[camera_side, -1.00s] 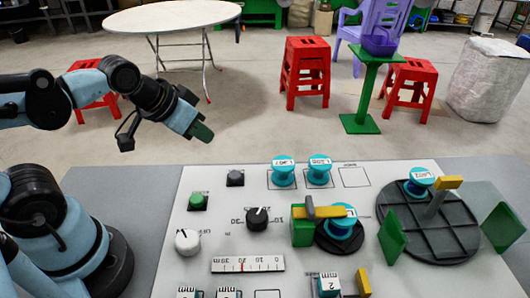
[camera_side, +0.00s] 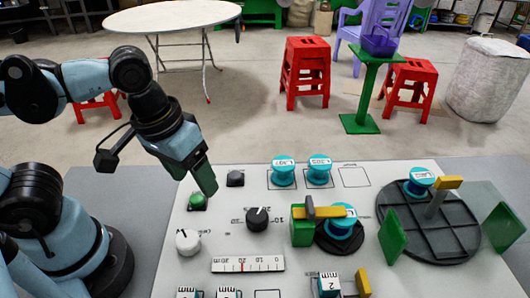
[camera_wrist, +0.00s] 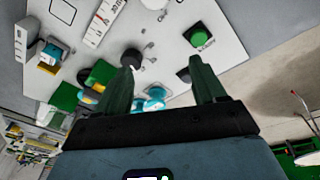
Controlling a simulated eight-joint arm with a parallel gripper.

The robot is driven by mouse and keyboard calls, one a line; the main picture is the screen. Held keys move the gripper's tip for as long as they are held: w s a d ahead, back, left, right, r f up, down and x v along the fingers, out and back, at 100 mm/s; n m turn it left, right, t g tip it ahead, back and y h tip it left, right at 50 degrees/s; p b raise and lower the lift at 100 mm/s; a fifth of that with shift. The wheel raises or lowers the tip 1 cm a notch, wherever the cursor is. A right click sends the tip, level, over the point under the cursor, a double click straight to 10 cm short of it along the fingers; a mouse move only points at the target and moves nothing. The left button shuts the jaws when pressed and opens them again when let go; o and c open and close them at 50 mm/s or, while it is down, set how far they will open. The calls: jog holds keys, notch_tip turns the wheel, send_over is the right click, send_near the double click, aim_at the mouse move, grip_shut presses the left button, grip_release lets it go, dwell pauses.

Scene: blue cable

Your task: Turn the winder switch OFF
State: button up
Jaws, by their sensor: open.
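A white control panel (camera_side: 226,225) carries several controls; I cannot read which one is the winder switch. A green button (camera_side: 198,201) and a small black square control (camera_side: 235,178) sit at the panel's far left. A black pointer knob (camera_side: 257,218) and a white dial (camera_side: 187,240) are nearer. My gripper (camera_side: 208,188) points down over the far left edge, apart from the controls, close to the green button in the picture. In the wrist view my gripper (camera_wrist: 162,72) is open and empty, with the black knob (camera_wrist: 131,58) by one finger and the square control (camera_wrist: 185,75) near the other.
Two blue spools (camera_side: 283,172) stand at the panel's back. A green block with a yellow bar (camera_side: 316,213) and another spool are right of the black knob. A dark round turntable (camera_side: 432,235) with green plates is farther right. A ruler strip (camera_side: 247,264) lies in front.

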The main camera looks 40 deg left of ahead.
jog(key=n+g, duration=0.1)
jog(key=g, duration=0.1)
send_over(186, 239)
jog(key=shift+y, duration=0.4)
jog(key=shift+f, duration=5.55)
jog(key=c, duration=1.1)
